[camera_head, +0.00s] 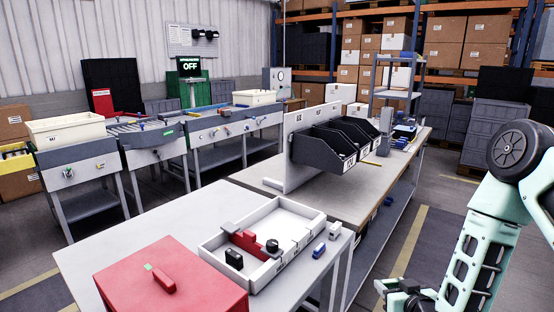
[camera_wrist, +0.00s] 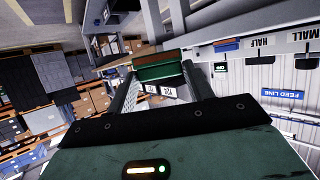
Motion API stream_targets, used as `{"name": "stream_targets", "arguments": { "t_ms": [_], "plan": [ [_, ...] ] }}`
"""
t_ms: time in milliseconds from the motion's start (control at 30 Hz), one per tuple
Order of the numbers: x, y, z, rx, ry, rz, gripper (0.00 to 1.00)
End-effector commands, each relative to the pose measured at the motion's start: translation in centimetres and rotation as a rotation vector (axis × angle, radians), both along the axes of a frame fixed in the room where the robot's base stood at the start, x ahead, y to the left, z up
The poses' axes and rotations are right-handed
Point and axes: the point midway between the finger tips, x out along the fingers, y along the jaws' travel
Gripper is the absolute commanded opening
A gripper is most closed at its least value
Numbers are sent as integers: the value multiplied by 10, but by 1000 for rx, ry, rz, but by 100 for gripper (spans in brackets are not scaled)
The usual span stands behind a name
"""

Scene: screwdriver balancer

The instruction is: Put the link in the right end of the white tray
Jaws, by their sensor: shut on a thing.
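The white tray (camera_head: 318,222) lies on the grey table in the head view. Its far right part looks empty. The nearer part holds a red piece (camera_head: 247,241), a black block (camera_head: 234,259) and a dark round piece (camera_head: 272,245). My gripper (camera_head: 405,291) is low at the bottom right in the head view, off the table and apart from the tray. In the wrist view my gripper (camera_wrist: 160,72) is shut on a dark green and reddish-brown piece, the link (camera_wrist: 160,71), between its fingertips. The link cannot be made out in the head view.
A red box (camera_head: 170,282) with a handle stands left of the tray. A small blue item (camera_head: 319,250) and a white item (camera_head: 335,231) lie right of it. Black bins (camera_head: 335,145) stand on the bench behind. Bare tabletop lies behind the tray.

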Motion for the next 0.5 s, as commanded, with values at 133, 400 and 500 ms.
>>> {"name": "stream_targets", "arguments": {
  "t_ms": [133,400,500],
  "plan": [
    [-8,-23,-6,1,1,-64,30],
    [-6,-19,-4,2,-3,-53,30],
    [2,4,3,2,-6,10,30]
  ]
}}
